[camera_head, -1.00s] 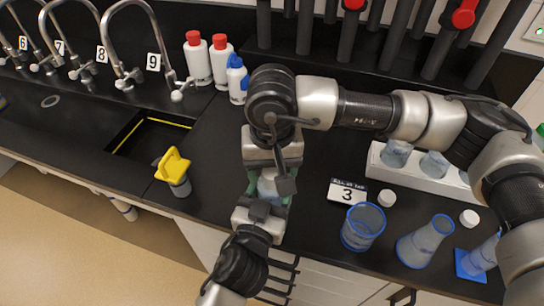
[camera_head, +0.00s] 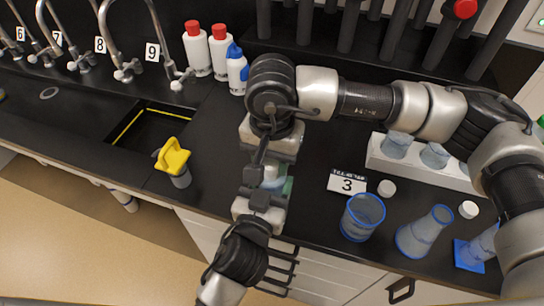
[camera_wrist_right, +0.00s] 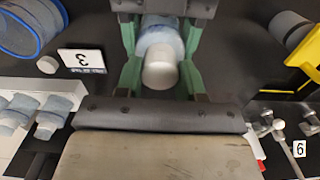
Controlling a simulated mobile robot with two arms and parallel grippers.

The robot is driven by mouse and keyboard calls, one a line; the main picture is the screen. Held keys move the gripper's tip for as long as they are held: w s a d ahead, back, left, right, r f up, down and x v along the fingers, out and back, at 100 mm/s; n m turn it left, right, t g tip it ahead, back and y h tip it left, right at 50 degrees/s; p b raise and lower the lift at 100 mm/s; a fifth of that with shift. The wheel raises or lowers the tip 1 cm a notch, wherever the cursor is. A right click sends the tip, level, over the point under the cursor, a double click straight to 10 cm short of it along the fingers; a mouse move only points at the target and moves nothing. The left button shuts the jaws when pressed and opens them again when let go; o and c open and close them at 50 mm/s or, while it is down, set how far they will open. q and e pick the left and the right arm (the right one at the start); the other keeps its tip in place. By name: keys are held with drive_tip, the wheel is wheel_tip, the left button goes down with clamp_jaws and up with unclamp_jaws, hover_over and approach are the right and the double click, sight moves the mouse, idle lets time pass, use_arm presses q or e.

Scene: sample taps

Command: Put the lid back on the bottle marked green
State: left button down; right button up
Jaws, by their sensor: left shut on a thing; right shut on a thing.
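A clear bluish bottle (camera_wrist_right: 160,38) stands between my two grippers, with a white lid (camera_wrist_right: 160,70) at its end nearest the right wrist camera. My right gripper (camera_wrist_right: 161,76) is shut on the lid, with green fingers on either side. My left gripper (camera_head: 270,188) is shut on the bottle body from the front side. In the head view the bottle (camera_head: 272,178) is mostly hidden by both grippers. I cannot tell if the lid is fully seated. No green marking is readable on the bottle.
A card marked 3 (camera_head: 347,183), a blue-rimmed beaker (camera_head: 362,218), a flask (camera_head: 424,232) and two loose white caps (camera_head: 387,188) lie to the right. A white rack (camera_head: 408,168) holds glassware. A yellow-topped object (camera_head: 173,157) is left, near the sink (camera_head: 150,128).

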drive_tip(key=m, duration=1.1)
drive_tip(key=shift+m, duration=0.3)
drive_tip(key=m, duration=0.4)
drive_tip(key=shift+m, duration=0.3)
drive_tip(key=m, duration=0.6)
drive_tip(key=o, duration=1.1)
wheel_tip(320, 180, up, 12)
